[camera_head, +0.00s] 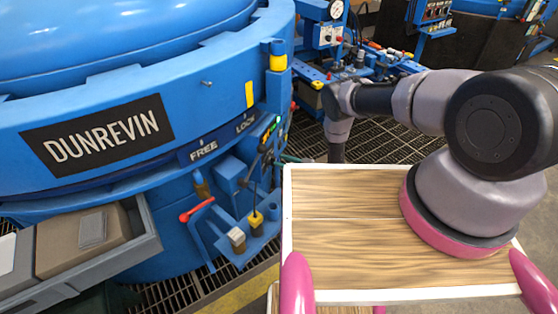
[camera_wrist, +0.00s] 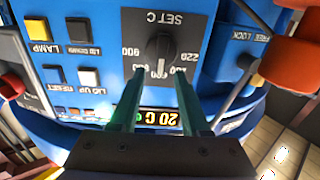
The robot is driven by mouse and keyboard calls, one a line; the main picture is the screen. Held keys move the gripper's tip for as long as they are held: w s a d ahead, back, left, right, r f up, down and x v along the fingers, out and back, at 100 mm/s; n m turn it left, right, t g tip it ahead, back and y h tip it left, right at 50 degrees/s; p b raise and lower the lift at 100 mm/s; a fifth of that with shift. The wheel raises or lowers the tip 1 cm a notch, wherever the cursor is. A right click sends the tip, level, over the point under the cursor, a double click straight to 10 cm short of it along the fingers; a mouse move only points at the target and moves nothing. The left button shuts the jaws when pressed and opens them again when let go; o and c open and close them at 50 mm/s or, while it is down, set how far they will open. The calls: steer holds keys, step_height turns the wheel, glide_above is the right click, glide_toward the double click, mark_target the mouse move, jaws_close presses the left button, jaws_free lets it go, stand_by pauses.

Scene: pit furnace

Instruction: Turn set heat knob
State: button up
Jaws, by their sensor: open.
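The set heat knob (camera_wrist: 160,46) is a dark round knob on a dark plate marked "SET C" with a ring of numbers, seen upside down in the wrist view. My gripper (camera_wrist: 160,73) is open, its two teal fingers apart and pointing at the lower part of the dial. The knob lies just beyond the fingertips, roughly centred between them; I see no contact. Part of the number ring is hidden by the fingers. In the head view the control panel (camera_head: 268,138) is small on the furnace's side, and the knob cannot be made out there.
Several buttons, including LAMP (camera_wrist: 37,30), sit left of the knob. A lever with an orange grip (camera_wrist: 291,67) is at right. A red-handled lever (camera_head: 197,209) stands out from the furnace (camera_head: 60,210).

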steer(key=shift+x, duration=1)
steer(key=shift+c, duration=0.3)
jaws_close()
